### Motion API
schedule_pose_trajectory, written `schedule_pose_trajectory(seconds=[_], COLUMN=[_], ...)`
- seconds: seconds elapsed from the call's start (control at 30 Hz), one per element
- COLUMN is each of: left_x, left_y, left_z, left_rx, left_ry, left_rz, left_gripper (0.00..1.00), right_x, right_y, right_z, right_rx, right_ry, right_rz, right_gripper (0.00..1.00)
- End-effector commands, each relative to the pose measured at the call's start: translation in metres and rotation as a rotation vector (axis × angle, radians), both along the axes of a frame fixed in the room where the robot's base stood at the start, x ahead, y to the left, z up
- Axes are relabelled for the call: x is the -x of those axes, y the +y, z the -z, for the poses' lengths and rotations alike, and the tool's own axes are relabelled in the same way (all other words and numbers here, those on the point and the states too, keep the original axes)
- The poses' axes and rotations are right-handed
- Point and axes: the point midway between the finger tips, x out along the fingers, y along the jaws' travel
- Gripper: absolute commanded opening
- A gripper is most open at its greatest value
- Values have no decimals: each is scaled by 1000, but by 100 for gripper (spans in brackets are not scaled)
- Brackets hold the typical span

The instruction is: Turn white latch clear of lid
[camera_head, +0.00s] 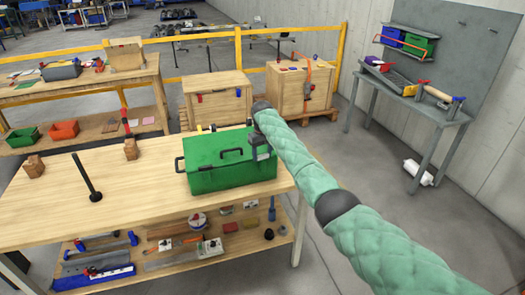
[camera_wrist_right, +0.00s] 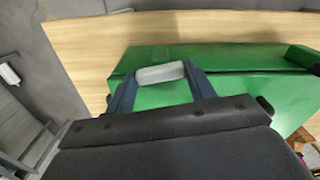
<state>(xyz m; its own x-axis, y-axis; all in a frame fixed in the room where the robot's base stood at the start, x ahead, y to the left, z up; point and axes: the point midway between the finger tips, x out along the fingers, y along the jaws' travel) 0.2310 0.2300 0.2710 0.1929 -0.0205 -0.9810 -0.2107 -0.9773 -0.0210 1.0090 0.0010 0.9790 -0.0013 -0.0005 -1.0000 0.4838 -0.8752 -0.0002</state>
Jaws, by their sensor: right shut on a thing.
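A green toolbox (camera_head: 230,172) with a closed lid and dark handles stands on the wooden workbench. It also fills much of the right wrist view (camera_wrist_right: 240,85). The white latch (camera_wrist_right: 160,73) lies between the two fingertips of my right gripper (camera_wrist_right: 160,76), at the edge of the box. My right gripper is shut on it. In the head view the right gripper (camera_head: 262,152) is at the right end of the toolbox, and the latch is hidden there. My left gripper is not in view.
The workbench (camera_head: 130,205) is mostly clear, with a dark upright post (camera_head: 87,178) and two small wooden blocks at left. Its lower shelf holds several tools. Wooden crates (camera_head: 217,98) stand behind. A grey side table (camera_head: 405,97) is at right.

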Motion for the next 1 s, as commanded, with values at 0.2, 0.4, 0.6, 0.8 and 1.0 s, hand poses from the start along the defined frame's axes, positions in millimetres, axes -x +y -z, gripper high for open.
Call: schedule_pose_trajectory(seconds=[0.2,0.4,0.6,0.8,1.0], left_x=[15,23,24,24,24], left_y=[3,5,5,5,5], left_z=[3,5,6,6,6], left_rx=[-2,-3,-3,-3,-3], left_ry=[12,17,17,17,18], left_rz=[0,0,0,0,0], left_gripper=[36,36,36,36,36], right_x=[0,0,0,-1,-1], right_y=[1,1,0,1,1], right_z=[-2,-1,-1,-1,-1], right_rx=[-2,-1,-1,-1,-1], right_ry=[-1,-2,-2,-2,-2], right_rz=[115,172,192,193,192], right_gripper=[32,32,32,32,68])
